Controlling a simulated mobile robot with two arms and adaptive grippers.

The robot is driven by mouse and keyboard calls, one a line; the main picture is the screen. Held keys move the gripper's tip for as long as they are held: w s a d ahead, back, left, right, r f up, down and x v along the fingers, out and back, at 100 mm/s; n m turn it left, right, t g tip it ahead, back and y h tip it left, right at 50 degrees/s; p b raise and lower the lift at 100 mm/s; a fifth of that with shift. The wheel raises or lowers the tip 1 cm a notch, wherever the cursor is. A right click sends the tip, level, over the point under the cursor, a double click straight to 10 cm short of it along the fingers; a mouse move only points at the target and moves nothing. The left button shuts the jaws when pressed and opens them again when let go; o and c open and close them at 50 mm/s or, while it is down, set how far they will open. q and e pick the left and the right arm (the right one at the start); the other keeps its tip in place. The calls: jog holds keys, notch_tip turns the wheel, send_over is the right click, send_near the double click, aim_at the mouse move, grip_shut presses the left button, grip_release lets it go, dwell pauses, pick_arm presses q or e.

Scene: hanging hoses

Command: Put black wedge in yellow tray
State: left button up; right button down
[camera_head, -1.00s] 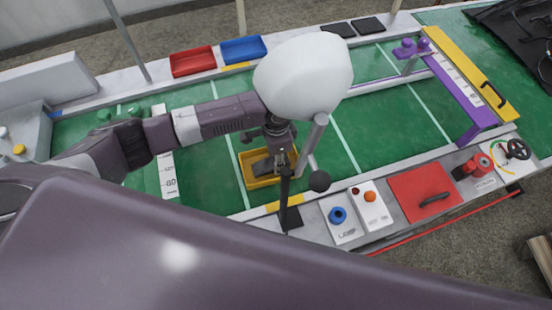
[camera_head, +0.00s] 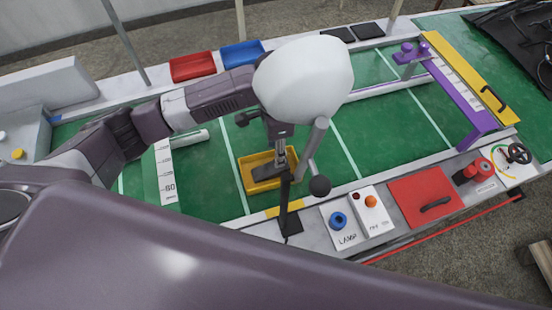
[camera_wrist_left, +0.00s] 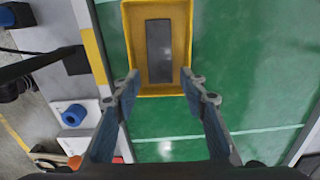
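The black wedge (camera_wrist_left: 160,50) lies inside the yellow tray (camera_wrist_left: 184,12), on its floor, in the left wrist view. In the head view, the yellow tray (camera_head: 247,181) stands on the green surface near its front edge, and the wedge shows as a dark patch in it, partly covered by my gripper. My left gripper (camera_wrist_left: 160,76) is open and empty, its two blue-grey fingers spread wide above the tray. In the head view the left gripper (camera_head: 280,158) is over the tray, its tips partly hidden by the lamp. My right gripper is not in view.
A white lamp head (camera_head: 305,75) with a stem and dark knob stands close beside my left gripper. Red (camera_head: 192,66) and blue (camera_head: 242,52) trays sit at the back edge. A lamp button panel (camera_head: 342,223) and red plate (camera_head: 425,195) line the front edge.

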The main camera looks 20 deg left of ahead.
pick_arm(q)
jog(key=shift+r, duration=1.65)
jog(key=shift+f, duration=0.1)
